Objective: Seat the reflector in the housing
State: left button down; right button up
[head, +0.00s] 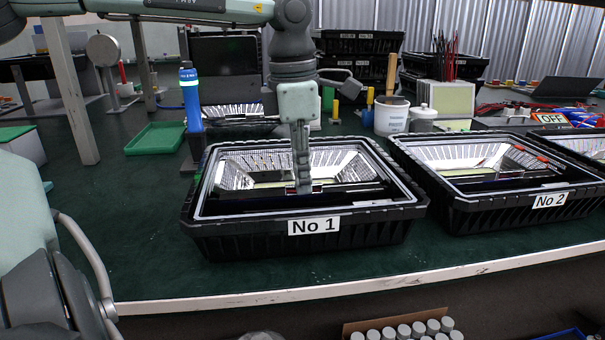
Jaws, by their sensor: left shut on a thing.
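The black ribbed housing labelled No 1 (260,238) stands on the green bench in the middle of the head view. A shiny faceted reflector (343,165) lies inside its opening, with its far and side walls showing. My left gripper (303,188) reaches down from above into the opening and is shut on the reflector at its near side. The fingers and a dark strip hide part of the near edge, so I cannot tell whether the reflector sits flush. My right gripper is not in view.
Housing No 2 (470,206) stands close on the right, also with a reflector in it. A blue bottle (191,100) and a green tray (155,138) are at the left. A white tub (391,116) and black crates stand behind. The bench front is clear.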

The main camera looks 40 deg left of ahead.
pick_arm(q)
jog(key=c, duration=1.6)
grip_release()
jog(key=shift+f, duration=0.1)
jog(key=r, duration=1.2)
jog(key=shift+s+a, duration=0.25)
jog(key=shift+s, duration=0.15)
